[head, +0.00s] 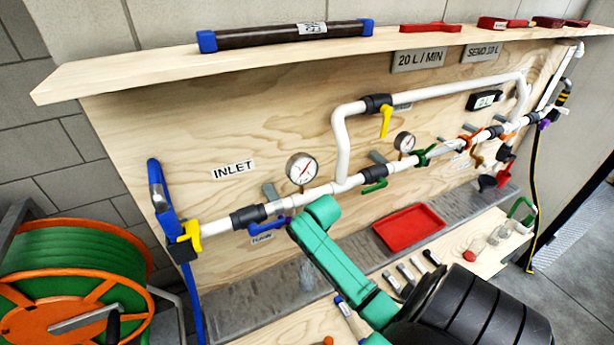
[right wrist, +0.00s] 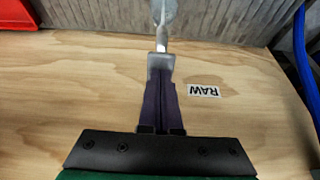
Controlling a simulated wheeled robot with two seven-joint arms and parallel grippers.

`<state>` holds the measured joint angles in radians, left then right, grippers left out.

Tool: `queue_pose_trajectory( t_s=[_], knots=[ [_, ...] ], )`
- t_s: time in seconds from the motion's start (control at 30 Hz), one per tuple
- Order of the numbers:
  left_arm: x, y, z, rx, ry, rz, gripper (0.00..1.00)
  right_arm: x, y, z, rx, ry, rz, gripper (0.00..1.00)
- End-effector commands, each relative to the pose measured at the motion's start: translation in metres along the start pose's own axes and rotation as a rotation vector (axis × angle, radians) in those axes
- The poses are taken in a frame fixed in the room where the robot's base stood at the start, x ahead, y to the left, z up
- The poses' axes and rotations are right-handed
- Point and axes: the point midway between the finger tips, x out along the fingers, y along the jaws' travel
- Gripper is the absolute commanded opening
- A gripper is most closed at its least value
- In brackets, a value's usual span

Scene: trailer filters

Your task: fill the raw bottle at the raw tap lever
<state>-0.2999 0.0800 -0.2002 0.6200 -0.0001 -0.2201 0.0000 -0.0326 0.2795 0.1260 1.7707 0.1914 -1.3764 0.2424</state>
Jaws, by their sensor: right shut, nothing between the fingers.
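The raw tap lever (head: 270,223) is blue-purple, under the left part of the white pipe, beside a small label (head: 262,238). In the right wrist view, an upside-down RAW label (right wrist: 203,90) is on the plywood. My right gripper (right wrist: 160,78) is shut and empty, its narrow dark purple fingers together. A grey metal part (right wrist: 161,64) is at their tips; I cannot tell whether they touch. A pale shape beyond it is unclear. A clear bottle-like thing (head: 306,273) stands on the grey ledge below the tap. My arm hides the right gripper in the head view. My left gripper is out of view.
A red tray (head: 409,227) lies on the grey ledge (head: 235,308) to the right. A pressure gauge (head: 302,168) sits above the pipe near the tap. A yellow inlet lever (head: 190,235) and blue hose are at left. A green hose reel (head: 75,275) stands at far left.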

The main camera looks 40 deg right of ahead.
Motion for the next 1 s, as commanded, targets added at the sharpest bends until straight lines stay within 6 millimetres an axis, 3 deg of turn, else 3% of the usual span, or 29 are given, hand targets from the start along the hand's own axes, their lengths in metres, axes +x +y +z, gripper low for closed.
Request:
queue_pose_trajectory(
  t_s=[0.47,0.6,0.7,1.0],
  knots=[
    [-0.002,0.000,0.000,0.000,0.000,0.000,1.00,-0.001,0.000,0.000,0.000,-0.002,-0.001,0.00],
    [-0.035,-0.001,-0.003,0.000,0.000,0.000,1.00,-0.027,0.000,-0.011,0.000,-0.003,-0.001,0.00],
    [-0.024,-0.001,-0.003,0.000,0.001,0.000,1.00,-0.032,-0.001,-0.014,-0.001,0.002,-0.001,0.00],
    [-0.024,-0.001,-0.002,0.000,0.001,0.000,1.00,-0.059,0.000,-0.026,0.000,0.002,-0.001,0.00]
  ],
)
